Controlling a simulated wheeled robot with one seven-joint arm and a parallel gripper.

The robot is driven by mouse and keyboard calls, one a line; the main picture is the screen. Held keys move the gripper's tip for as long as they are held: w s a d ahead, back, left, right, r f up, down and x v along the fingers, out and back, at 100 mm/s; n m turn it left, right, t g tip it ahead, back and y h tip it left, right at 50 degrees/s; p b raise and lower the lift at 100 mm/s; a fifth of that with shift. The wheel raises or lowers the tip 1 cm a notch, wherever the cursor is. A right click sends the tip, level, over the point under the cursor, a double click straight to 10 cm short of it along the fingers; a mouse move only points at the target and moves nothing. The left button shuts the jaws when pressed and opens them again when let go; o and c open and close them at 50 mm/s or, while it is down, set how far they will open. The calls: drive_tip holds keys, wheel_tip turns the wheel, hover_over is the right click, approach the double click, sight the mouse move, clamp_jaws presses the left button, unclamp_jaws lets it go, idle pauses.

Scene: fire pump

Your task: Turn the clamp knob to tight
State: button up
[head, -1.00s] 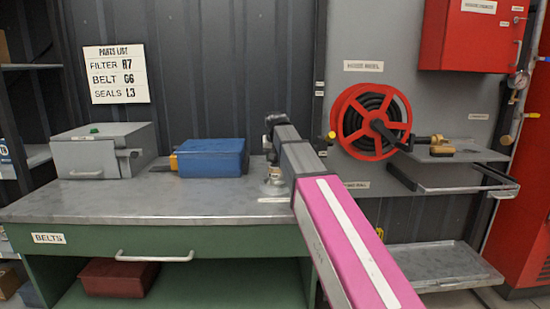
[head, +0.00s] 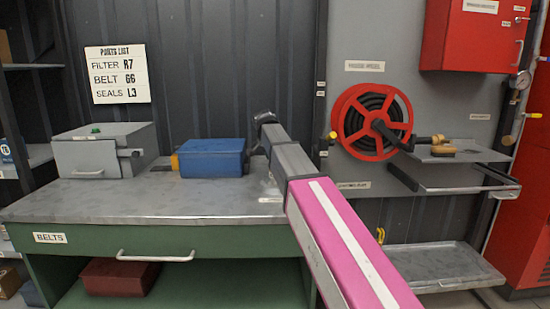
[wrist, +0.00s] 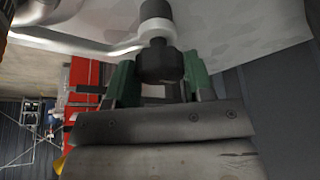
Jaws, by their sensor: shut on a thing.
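The dark clamp knob (wrist: 158,63) shows at the upper middle of the wrist view, below a pale metal collar and bar. My gripper (wrist: 160,76) has its green fingers on either side of the knob and is shut on it. Where the fingers touch is partly in shadow. In the head view, my arm hides the knob and my gripper. Only a pale metal part, perhaps the clamp's base (head: 269,188), shows beside the arm on the workbench.
The grey-topped workbench (head: 150,205) carries a blue box (head: 212,158) just left of my arm and a grey metal box (head: 90,155) farther left. A red hose reel (head: 347,135) hangs on the wall at right. The bench front is clear.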

drive_tip(key=shift+m, duration=0.3)
drive_tip(key=o, duration=0.9)
drive_tip(key=v, duration=1.1)
drive_tip(key=shift+w, duration=0.15)
